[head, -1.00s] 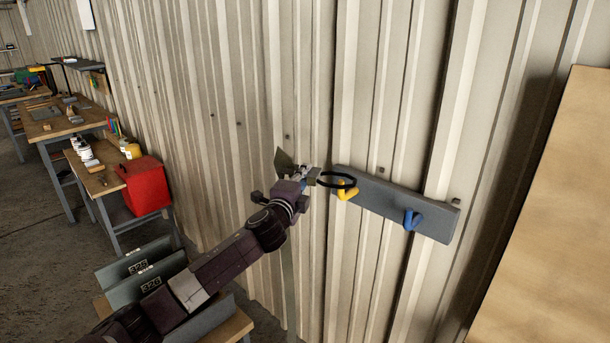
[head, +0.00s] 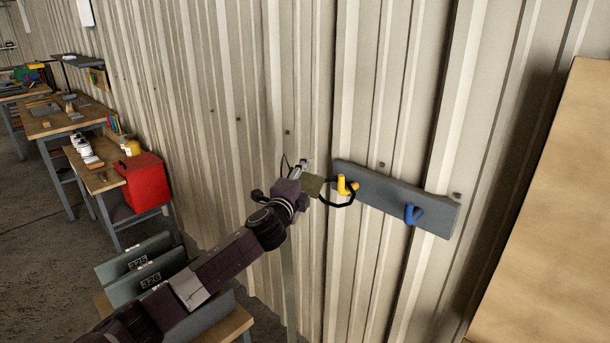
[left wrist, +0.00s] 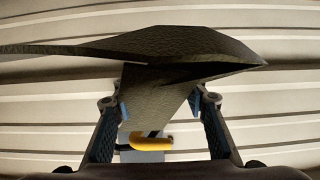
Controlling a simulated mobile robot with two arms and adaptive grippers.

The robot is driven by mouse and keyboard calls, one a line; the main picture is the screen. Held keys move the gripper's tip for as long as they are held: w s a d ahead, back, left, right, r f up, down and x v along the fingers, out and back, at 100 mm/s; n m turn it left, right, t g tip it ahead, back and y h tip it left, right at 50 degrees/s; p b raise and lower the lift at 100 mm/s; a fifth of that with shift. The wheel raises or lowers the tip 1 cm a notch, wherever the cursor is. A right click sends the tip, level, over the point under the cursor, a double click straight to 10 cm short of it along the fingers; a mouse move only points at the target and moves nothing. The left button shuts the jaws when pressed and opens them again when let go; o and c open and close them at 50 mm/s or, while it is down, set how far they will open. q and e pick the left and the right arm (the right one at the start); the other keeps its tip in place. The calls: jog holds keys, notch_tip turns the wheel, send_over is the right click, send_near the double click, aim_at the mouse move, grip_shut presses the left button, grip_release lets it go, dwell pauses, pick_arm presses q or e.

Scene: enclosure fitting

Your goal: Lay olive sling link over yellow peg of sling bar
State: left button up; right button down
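The olive sling link is an olive strap (head: 313,184) with a thin black loop (head: 337,205) at its far end. My left gripper (head: 305,174) is shut on the strap; in the left wrist view its blue-tipped fingers (left wrist: 160,103) press the strap's (left wrist: 155,95) two sides. The yellow peg (head: 342,187) sits at the left end of the grey sling bar (head: 380,189) on the wall. In the head view the loop appears around the peg, its lower part below it; contact cannot be told. The yellow peg (left wrist: 152,140) also shows beyond the strap. My right gripper is not in view.
A blue peg (head: 412,214) stands on the bar to the right. The ribbed metal wall (head: 230,120) is close behind the gripper. A pale brown panel (head: 550,220) is at the right. A bench with a red box (head: 145,182) is at the left, clear of the gripper.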

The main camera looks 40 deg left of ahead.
pick_arm(q)
jog(key=v, duration=1.2)
dwell(0.9)
jog(key=s+a+f+n+g+h+b, duration=0.1)
jog(key=s+f+n+g, duration=0.25)
jog(key=f, duration=1.65)
jog(key=s+a+f+n+g+h+b, duration=0.15)
jog(key=s+f+g, duration=0.25)
jog(key=f, duration=1.5)
jog(key=s+d+f+n+g, duration=0.15)
jog(key=s+d+f, duration=0.25)
jog(key=s+f, duration=0.45)
jog(key=s+d+f+n+g, duration=0.1)
jog(key=s+d+f+g, duration=0.3)
jog(key=f, duration=0.8)
jog(key=s+d+f+n+g+h, duration=0.1)
jog(key=s+d+f, duration=0.4)
jog(key=s, duration=0.5)
jog(key=s+d+f+n+g+h+b, duration=0.1)
jog(key=s+d+f, duration=0.5)
jog(key=s, duration=0.4)
jog(key=s+d+f+n+h+b, duration=0.1)
jog(key=s+d+f+n+h, duration=0.1)
jog(key=s+d+f, duration=0.4)
jog(key=s+d, duration=0.1)
jog(key=s, duration=0.2)
jog(key=shift+s+d+f+g, duration=0.15)
jog(key=shift+s+d+g, duration=0.25)
